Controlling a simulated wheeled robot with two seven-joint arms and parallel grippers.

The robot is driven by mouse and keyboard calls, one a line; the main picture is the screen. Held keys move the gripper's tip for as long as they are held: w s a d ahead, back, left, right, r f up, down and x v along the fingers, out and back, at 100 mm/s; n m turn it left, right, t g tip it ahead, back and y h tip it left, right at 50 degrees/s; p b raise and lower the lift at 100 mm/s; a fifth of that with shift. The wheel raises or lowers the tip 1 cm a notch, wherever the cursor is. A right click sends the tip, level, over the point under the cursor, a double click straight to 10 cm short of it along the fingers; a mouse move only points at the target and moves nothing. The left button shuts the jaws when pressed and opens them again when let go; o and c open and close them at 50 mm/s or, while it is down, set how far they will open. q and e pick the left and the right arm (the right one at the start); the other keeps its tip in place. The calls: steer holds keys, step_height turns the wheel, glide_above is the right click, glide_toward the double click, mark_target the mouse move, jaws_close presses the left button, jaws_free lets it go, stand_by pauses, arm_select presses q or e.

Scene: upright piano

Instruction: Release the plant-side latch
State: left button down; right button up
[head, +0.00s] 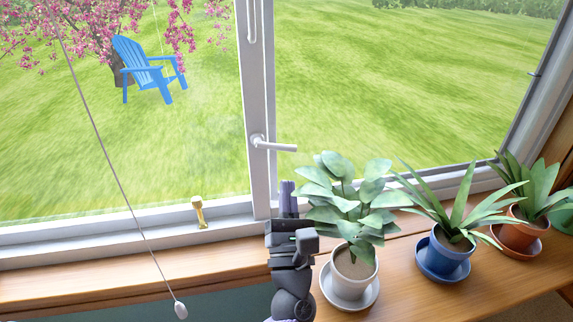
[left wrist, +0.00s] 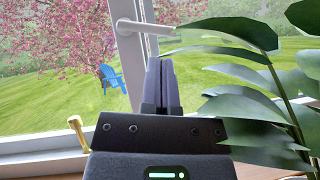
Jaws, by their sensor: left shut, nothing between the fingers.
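A white lever latch (head: 272,145) is on the window's middle post, its lever pointing right toward the plants' side, roughly level. It also shows in the left wrist view (left wrist: 145,27), above and beyond my fingers. A small brass latch (head: 198,212) stands on the lower frame of the left pane; it also shows in the left wrist view (left wrist: 77,132). My left gripper (head: 288,184) points up, shut and empty, below the white lever and apart from it in the picture. Its fingers show together in the left wrist view (left wrist: 160,62). My right gripper is out of view.
A broad-leaved plant in a white pot (head: 352,278) stands close right of my left gripper, its leaves near the fingers. A blue-potted plant (head: 442,258) and a terracotta-potted plant (head: 518,232) stand farther right. A cord with a white pull (head: 180,310) hangs left.

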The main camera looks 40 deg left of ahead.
mark_target(286, 164)
arm_select(q)
steer(key=x, duration=0.5)
steer(key=shift+w+r, duration=0.1)
